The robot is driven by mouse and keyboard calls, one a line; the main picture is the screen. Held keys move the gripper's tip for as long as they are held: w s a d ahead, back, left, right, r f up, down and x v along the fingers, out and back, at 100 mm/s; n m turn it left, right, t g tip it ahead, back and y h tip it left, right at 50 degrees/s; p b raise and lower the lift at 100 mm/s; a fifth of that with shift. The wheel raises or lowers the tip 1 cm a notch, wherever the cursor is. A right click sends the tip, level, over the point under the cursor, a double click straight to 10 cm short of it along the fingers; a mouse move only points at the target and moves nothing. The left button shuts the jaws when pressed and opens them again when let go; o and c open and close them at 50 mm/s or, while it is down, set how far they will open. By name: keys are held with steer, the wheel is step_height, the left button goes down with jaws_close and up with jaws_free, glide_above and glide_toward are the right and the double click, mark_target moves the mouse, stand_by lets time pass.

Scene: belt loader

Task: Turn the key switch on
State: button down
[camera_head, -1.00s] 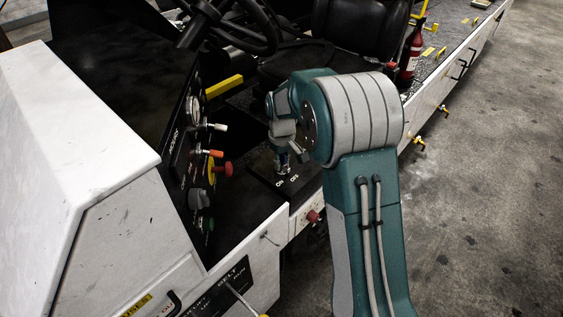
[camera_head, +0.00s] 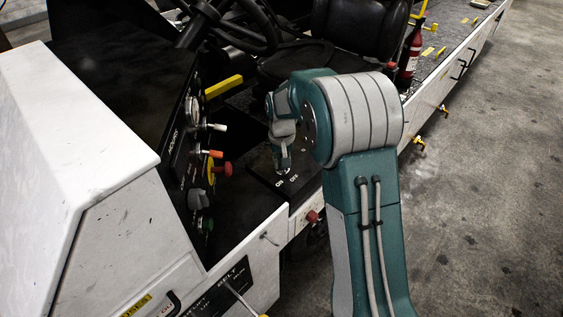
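The key switch (camera_head: 285,172) is on a small black panel with white ON and OFF lettering, low in front of the seat. Only a small pale part of it shows just above the lettering. My gripper (camera_head: 284,163) points down right over it, at the end of my teal and grey arm. The fingertips are small and seen from behind my wrist. I cannot tell whether they are apart or closed, or whether they touch the key. The key itself is hidden or too small to make out.
A dashboard with a red button (camera_head: 224,169), levers and knobs stands left of my gripper. A yellow bar (camera_head: 224,87), steering wheel (camera_head: 235,25) and black seat (camera_head: 330,50) lie behind. A red extinguisher (camera_head: 411,50) stands at right. The concrete floor (camera_head: 490,190) is open.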

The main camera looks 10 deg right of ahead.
steer(key=shift+s+f+m, duration=0.1)
steer(key=shift+f+m, duration=0.05)
steer(key=shift+m, duration=2.05)
steer(key=c, duration=0.6)
jaws_free()
steer(key=shift+a, duration=0.1)
steer(key=shift+r, duration=0.35)
step_height(320, 180, up, 11)
steer(key=shift+r, duration=0.2)
